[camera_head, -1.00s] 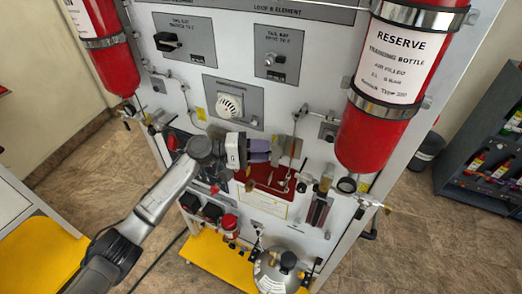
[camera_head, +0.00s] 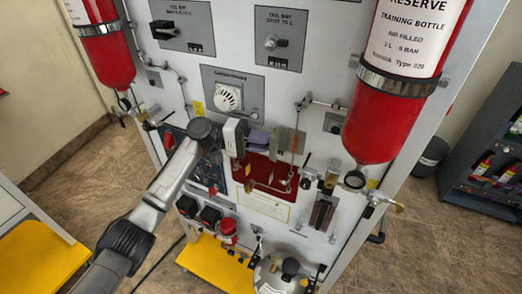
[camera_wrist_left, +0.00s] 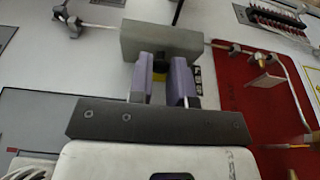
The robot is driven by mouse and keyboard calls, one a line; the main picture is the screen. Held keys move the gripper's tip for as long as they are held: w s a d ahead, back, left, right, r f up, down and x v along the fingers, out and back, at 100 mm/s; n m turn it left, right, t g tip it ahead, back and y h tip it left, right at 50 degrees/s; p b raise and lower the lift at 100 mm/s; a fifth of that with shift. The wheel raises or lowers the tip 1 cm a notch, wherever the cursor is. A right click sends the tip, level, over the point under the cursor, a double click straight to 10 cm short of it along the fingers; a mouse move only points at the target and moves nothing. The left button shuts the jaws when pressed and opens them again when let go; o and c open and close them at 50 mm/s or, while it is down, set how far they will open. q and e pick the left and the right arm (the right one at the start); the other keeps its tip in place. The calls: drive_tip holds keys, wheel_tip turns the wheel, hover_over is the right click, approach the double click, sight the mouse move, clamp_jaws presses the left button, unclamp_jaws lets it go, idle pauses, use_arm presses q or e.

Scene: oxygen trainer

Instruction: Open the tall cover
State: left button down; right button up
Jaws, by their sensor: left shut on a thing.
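A small upright grey-beige cover (camera_head: 291,141) stands out from the white panel, just above a red plate. I take it to be the tall cover. My left gripper (camera_head: 266,140) comes in from the left with its purple fingers at the cover's left side. In the left wrist view the fingers (camera_wrist_left: 165,66) are shut on the cover, whose broad grey-green face (camera_wrist_left: 160,38) shows at their tips. The gripped part is mostly hidden by the fingers, with a bit of yellow and black between them. My right gripper is in neither view.
The red plate (camera_head: 262,171) carries thin pipes and fittings close below the gripper. A red reserve bottle (camera_head: 378,128) hangs to the right, another red bottle (camera_head: 107,58) to the left. A round white vent (camera_head: 228,97) sits above the gripper.

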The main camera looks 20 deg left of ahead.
use_arm(q)
drive_tip(key=c, duration=1.1)
unclamp_jaws()
drive_tip(key=shift+o, duration=0.2)
